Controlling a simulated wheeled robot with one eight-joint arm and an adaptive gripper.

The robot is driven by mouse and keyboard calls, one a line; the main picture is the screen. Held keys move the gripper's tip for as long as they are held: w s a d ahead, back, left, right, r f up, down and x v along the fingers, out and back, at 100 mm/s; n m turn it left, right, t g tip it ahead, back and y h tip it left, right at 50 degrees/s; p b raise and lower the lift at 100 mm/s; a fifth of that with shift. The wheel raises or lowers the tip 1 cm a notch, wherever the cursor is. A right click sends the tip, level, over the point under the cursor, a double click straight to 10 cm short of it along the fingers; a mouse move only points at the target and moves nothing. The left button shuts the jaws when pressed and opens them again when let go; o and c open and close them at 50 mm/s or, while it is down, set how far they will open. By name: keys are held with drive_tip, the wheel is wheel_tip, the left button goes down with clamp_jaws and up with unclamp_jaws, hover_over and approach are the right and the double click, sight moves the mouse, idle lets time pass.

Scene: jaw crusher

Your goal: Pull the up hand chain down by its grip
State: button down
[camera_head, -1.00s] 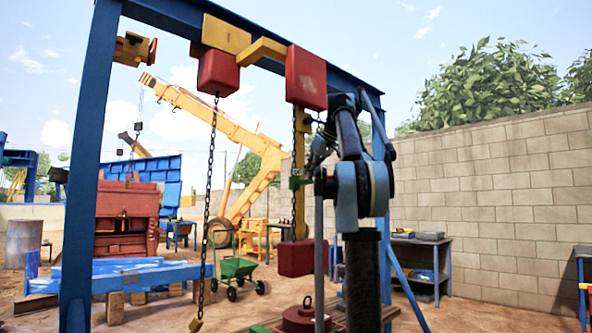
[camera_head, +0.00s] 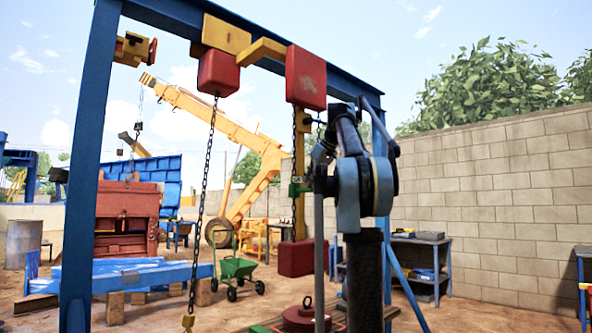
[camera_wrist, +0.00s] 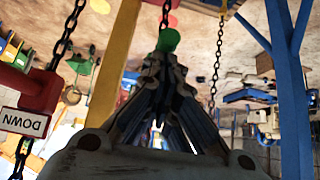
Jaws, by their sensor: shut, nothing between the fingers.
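A green grip with a small pale label (camera_head: 296,187) hangs on a chain beside the yellow post, left of my arm in the head view. My gripper (camera_head: 318,160) is just right of it there, dark and partly hidden by my arm. In the wrist view my gripper (camera_wrist: 163,68) is shut and empty, its fingers drawn together. A red grip with a DOWN label (camera_wrist: 35,95) hangs on another chain at the left, appearing upside down.
The yellow post (camera_wrist: 113,65) stands close left of the fingers, and a blue post (camera_wrist: 288,90) rises on the right. A long chain (camera_head: 205,165) hangs from the left red block. A red block (camera_head: 296,258) sits low at the yellow post.

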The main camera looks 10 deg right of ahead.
drive_tip(key=s+d, duration=0.1)
drive_tip(key=s, duration=0.1)
drive_tip(key=s+d, duration=0.2)
drive_tip(key=shift+r, duration=0.15)
idle(0.4)
drive_tip(key=v, duration=0.6)
drive_tip(key=shift+r, duration=0.2)
drive_tip(key=shift+s, duration=0.1)
idle(2.4)
